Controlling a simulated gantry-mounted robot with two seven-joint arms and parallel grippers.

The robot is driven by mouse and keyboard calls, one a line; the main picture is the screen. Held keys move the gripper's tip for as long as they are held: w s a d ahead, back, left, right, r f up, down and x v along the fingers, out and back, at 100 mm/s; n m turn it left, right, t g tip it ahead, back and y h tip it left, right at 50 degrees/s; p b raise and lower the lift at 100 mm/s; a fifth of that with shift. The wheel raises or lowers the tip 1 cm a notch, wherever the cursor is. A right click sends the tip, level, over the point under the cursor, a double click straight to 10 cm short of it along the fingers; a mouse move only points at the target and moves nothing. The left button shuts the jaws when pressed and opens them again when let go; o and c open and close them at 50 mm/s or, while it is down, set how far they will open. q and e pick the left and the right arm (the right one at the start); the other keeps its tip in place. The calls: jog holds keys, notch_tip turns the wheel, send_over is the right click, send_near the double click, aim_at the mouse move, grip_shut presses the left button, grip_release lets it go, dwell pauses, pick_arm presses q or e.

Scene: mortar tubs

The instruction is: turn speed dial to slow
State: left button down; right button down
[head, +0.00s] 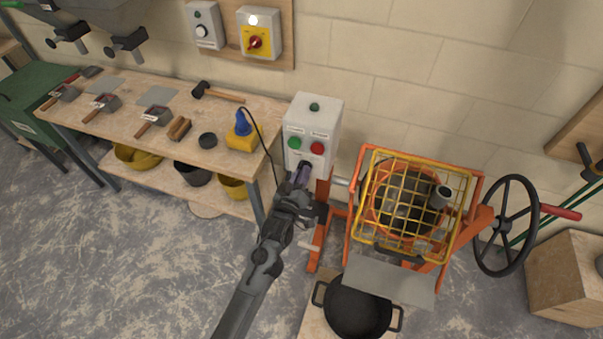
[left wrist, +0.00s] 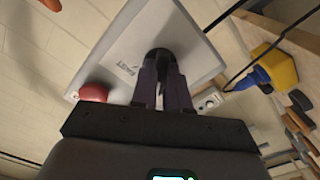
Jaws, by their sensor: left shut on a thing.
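A white control box (head: 313,120) stands beside the orange mixer frame. Its front carries a green button (head: 295,143), a red button (head: 317,149) and, lower down, a dark speed dial mostly hidden by my gripper. My left gripper (head: 301,176) reaches the lower front of the box. In the left wrist view, its two fingers (left wrist: 163,88) are shut on the black dial (left wrist: 160,56), one on each side. A small printed label (left wrist: 127,70) shows beside it, too small to read. The dial's pointer is hidden. My right gripper is not in view.
The mixer drum (head: 405,208) sits behind a yellow guard grille (head: 410,160), with a black handwheel (head: 506,225) to its right. A black tub (head: 358,304) stands below the chute. A wooden workbench (head: 175,90) with trowels, a hammer and a blue-and-yellow tool (head: 241,133) is at left.

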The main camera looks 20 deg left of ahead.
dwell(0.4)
pick_arm(q)
jog(key=c, duration=1.1)
grip_release()
jog(key=shift+s, duration=0.1)
jog(key=s, duration=1)
jog(key=shift+s+d, duration=0.2)
jog(key=shift+s, duration=0.1)
